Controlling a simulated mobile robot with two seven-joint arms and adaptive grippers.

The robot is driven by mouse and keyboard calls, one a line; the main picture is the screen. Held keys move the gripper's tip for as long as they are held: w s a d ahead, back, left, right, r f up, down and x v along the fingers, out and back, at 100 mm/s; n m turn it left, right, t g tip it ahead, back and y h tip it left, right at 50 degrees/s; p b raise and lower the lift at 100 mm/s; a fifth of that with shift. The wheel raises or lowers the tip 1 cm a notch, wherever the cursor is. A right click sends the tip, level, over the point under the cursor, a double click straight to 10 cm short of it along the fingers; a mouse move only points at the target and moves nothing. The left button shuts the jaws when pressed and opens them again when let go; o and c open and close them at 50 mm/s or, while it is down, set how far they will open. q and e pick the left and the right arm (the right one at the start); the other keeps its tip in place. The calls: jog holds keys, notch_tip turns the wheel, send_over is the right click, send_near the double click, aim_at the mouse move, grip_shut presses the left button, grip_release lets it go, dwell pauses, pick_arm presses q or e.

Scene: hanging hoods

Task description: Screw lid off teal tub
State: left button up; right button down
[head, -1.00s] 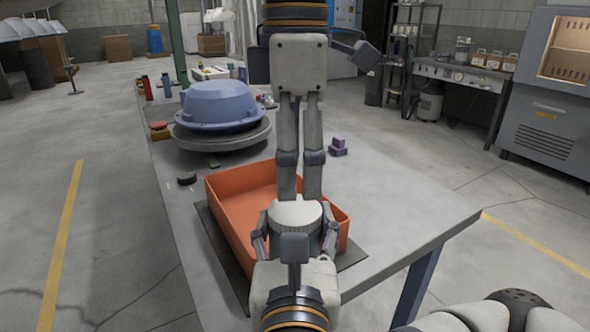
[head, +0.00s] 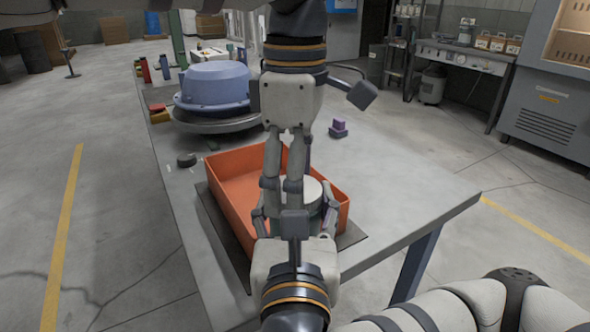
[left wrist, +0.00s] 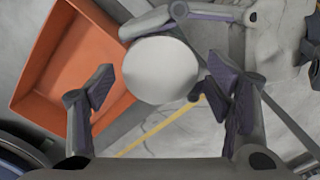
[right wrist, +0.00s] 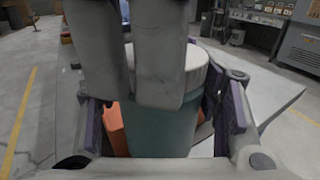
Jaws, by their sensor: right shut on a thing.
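The teal tub (right wrist: 165,130) is upright with its round white lid (head: 312,190) on top. My right gripper (head: 294,216) comes from the near side, its fingers on either side of the tub, shut on it. In the left wrist view the lid (left wrist: 160,70) shows from above, between the spread fingers of my left gripper (left wrist: 158,90). My left gripper is open and comes down from above; in the head view its fingers (head: 282,188) partly cover the lid and sit toward its left side. I cannot tell if they touch it.
An orange tray (head: 226,180) on a dark mat lies just behind and left of the tub. A blue domed hood (head: 212,86) on a round stand is farther back. A purple block (head: 339,126) and a dark puck (head: 186,160) sit on the bench. The bench's right side (head: 410,180) is clear.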

pick_arm(q)
jog(key=c, duration=1)
jog(key=n, duration=0.6)
jog(key=shift+n, duration=0.3)
jog(key=o, duration=1.3)
